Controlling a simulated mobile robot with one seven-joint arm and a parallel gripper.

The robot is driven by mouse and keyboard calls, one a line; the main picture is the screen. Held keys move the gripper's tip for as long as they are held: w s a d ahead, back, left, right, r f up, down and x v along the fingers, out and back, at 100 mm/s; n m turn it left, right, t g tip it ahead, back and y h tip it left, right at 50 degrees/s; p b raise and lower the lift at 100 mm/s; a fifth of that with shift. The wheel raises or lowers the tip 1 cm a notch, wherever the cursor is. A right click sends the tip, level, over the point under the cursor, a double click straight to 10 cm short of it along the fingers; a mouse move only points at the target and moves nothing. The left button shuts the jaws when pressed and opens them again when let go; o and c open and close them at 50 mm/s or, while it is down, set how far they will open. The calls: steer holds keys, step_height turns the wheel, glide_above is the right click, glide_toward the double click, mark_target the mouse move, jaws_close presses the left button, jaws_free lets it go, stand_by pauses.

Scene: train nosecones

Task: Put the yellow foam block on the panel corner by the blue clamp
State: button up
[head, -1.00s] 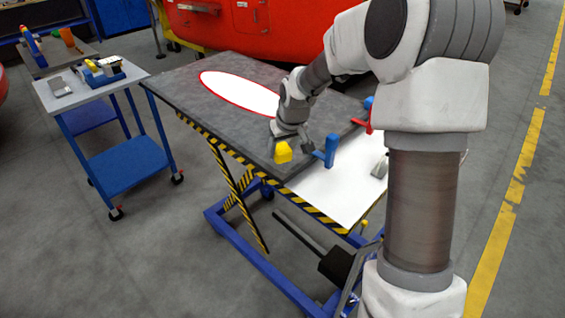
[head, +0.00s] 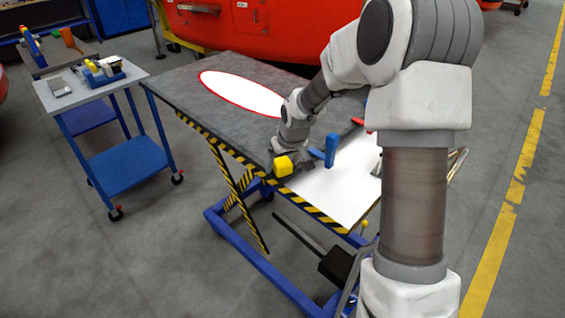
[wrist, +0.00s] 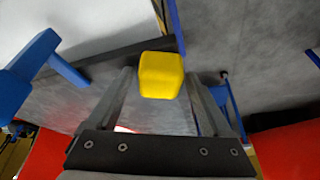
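The yellow foam block (head: 284,166) is between the fingertips of my gripper (head: 294,165), at the near corner of the grey panel (head: 215,110). In the wrist view the yellow foam block (wrist: 161,75) fills the gap between the two fingers of my gripper (wrist: 161,82). Whether the block touches the panel cannot be told. The blue clamp (head: 331,150) stands upright just right of my gripper, on the panel's edge. It shows at the left of the wrist view (wrist: 35,68). My gripper partly hides the panel corner.
A white tabletop (head: 335,190) with striped edges lies right of the panel. A red-rimmed white oval (head: 240,92) marks the panel. A red clamp is mostly hidden behind my arm. A blue cart (head: 95,85) holding small items stands left.

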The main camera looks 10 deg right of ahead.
steer(key=shift+r, duration=0.1)
steer(key=shift+r, duration=0.25)
steer(key=p+v, duration=0.1)
steer(key=v, duration=1)
steer(key=shift+s+r, duration=0.15)
steer(key=shift+r, duration=0.15)
steer(key=shift+d, duration=0.1)
steer(key=s+r, duration=0.3)
steer(key=s, duration=0.6)
steer(key=s+r+m, duration=0.1)
steer(key=s+r, duration=0.2)
steer(key=s, duration=0.6)
steer(key=s+r+m+t, duration=0.1)
steer(key=s+r, duration=0.2)
steer(key=s, duration=0.5)
steer(key=shift+s+a+r+h, duration=0.3)
steer(key=shift+s+a+h, duration=0.1)
steer(key=shift+a, duration=0.05)
steer(key=shift+d, duration=0.15)
